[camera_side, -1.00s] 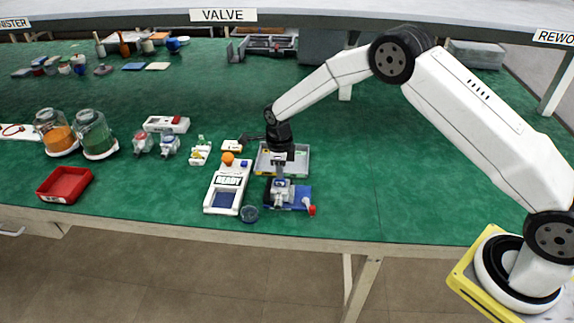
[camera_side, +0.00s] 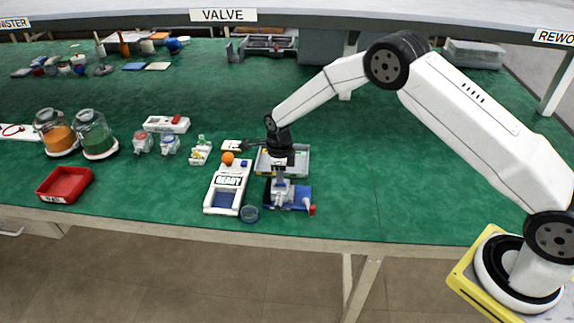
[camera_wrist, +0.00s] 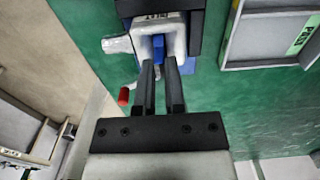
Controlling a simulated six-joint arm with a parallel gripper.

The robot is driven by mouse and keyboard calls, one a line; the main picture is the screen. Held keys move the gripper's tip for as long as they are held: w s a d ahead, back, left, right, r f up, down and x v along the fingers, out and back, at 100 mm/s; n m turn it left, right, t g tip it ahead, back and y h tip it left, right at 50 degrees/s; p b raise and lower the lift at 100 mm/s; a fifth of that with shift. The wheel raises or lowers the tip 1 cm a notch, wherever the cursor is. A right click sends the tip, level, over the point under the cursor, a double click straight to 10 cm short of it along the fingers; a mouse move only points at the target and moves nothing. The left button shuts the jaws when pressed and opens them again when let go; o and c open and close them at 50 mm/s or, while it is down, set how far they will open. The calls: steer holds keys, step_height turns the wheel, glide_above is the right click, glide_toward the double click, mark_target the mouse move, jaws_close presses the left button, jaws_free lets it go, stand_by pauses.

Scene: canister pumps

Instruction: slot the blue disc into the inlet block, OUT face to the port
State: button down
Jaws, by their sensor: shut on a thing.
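My gripper (camera_wrist: 162,68) points down at the inlet block, with its two narrow dark fingers close together. It is shut on the blue disc (camera_wrist: 158,46), seen edge-on as a small blue strip at the fingertips. The pale grey inlet block (camera_wrist: 143,27) is right at the fingertips, and the disc's strip lies within its opening; how deep it sits I cannot tell. In the side view my gripper (camera_side: 281,176) is just above the block (camera_side: 281,191), which is on a blue base (camera_side: 301,198). The disc is hidden there, and the OUT marking is not readable.
A white tester reading READY (camera_side: 229,181) with an orange knob stands left of the block. A grey tray (camera_side: 299,158) is close behind. A red-tipped part (camera_side: 312,210) sticks out at the right. A red bin (camera_side: 65,184) stands far left.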

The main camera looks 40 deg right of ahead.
steer(key=shift+f, duration=0.5)
steer(key=c, duration=0.6)
jaws_free()
steer(key=shift+r, duration=3.85)
